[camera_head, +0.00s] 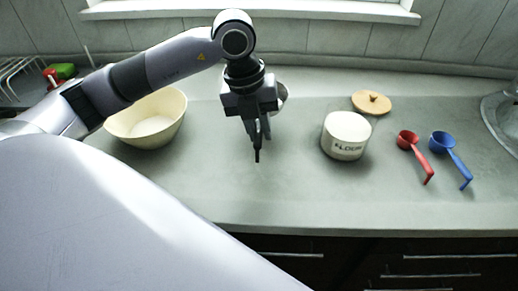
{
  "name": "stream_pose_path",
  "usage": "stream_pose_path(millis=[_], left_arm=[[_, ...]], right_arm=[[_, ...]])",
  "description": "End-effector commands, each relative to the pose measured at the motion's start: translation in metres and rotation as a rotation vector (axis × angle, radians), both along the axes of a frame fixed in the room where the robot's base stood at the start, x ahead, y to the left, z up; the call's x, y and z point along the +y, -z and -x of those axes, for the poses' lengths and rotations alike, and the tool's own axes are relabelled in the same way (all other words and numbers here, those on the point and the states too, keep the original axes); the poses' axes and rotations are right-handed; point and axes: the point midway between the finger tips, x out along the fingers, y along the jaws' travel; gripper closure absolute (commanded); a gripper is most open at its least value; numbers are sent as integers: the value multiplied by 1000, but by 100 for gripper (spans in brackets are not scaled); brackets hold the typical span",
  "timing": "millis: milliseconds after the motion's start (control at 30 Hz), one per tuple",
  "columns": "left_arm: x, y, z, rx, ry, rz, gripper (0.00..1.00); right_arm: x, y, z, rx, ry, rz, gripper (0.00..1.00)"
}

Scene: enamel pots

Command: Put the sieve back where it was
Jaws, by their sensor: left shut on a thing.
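My left gripper (258,137) hangs pointing down over the middle of the counter, between the cream bowl and the flour pot. It is shut on the sieve. A grey rounded part of the sieve (281,96) shows behind the gripper's right side; the gripper hides most of the rest. A thin dark piece sticks out below the fingertips; I cannot tell if it is the sieve's handle. I cannot tell whether the sieve touches the counter. My right gripper is not in view.
A cream bowl (170,117) stands left, partly behind my arm. A white flour pot (345,136) stands right, its wooden lid (371,102) behind it. A red scoop (408,141) and a blue scoop (445,145) lie further right. The counter (225,190) in front is clear.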

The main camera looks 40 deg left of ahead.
Motion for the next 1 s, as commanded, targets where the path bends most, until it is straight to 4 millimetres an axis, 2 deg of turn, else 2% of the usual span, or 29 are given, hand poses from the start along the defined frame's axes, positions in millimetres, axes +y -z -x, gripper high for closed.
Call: stream_pose_path(millis=[33,267,500,900,933,1000], left_arm=[[0,9,1,2,-1,-1,100],[0,29,0,-1,-1,0,100],[0,62,0,0,-2,0,100],[0,69,0,-2,0,0,100],[0,69,0,-1,0,0,78],[0,68,0,-1,0,0,56]], right_arm=[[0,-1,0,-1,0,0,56],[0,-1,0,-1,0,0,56],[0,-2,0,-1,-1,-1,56],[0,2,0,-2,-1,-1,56],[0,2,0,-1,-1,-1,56],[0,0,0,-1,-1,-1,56]])
